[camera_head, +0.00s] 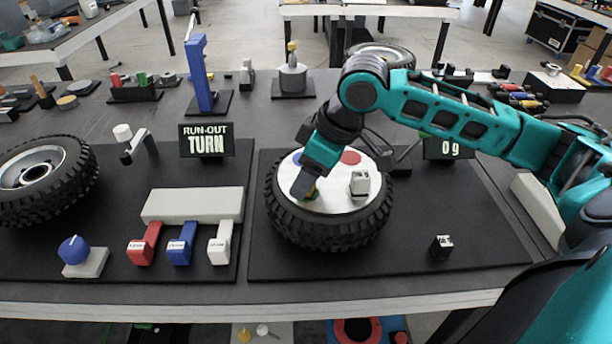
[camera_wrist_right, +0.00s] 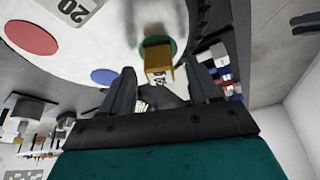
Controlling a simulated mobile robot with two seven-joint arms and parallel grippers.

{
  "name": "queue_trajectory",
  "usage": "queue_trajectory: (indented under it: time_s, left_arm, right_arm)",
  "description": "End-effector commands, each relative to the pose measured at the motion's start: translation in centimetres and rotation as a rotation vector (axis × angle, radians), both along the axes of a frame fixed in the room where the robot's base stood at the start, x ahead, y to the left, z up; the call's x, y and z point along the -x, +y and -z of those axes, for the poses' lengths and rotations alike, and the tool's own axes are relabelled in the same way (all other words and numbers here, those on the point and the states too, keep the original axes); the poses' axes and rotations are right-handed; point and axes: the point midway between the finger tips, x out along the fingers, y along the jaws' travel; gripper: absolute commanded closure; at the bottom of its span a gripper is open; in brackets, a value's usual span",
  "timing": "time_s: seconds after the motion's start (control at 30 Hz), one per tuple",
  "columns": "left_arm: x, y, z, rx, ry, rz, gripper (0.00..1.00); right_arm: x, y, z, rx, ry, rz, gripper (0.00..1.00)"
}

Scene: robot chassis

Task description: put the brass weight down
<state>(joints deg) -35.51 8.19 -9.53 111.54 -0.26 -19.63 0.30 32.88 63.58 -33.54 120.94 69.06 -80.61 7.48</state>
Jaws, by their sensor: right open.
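The brass weight (camera_wrist_right: 158,66) stands on the green spot (camera_wrist_right: 168,46) of a white disc in the right wrist view. The white disc (camera_head: 325,202) lies on top of a black tyre (camera_head: 330,232) in the head view. My right gripper (camera_head: 305,192) is low over the disc's left part and hides most of the weight there. In the wrist view its two fingers (camera_wrist_right: 161,82) are apart, with the weight in the gap between their tips. I cannot tell whether a finger touches it. My left gripper is not in view.
A blue spot (camera_wrist_right: 104,76) also shows. A small black block (camera_head: 442,246) stands on the mat at right. Displays read "TURN" (camera_head: 207,144) and "0 g" (camera_head: 448,148). Another tyre (camera_head: 60,195) lies left.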

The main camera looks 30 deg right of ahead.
Motion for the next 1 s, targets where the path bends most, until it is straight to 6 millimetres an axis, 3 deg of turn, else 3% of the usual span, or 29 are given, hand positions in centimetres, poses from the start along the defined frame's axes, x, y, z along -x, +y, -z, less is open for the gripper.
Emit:
queue_trajectory:
  time_s: [0.3,0.5,1.0]
  left_arm:
    - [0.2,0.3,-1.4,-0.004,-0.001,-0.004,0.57]
    - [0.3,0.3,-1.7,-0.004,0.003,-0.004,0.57]
    - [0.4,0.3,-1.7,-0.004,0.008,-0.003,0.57]
  right_arm:
    - [2.1,-1.6,-6.6,0.004,-0.004,0.000,0.39]
    - [3.0,-2.2,-9.2,0.002,-0.001,0.000,0.39]
    - [3.3,-2.4,-10.0,0.000,0.000,-0.001,0.39]
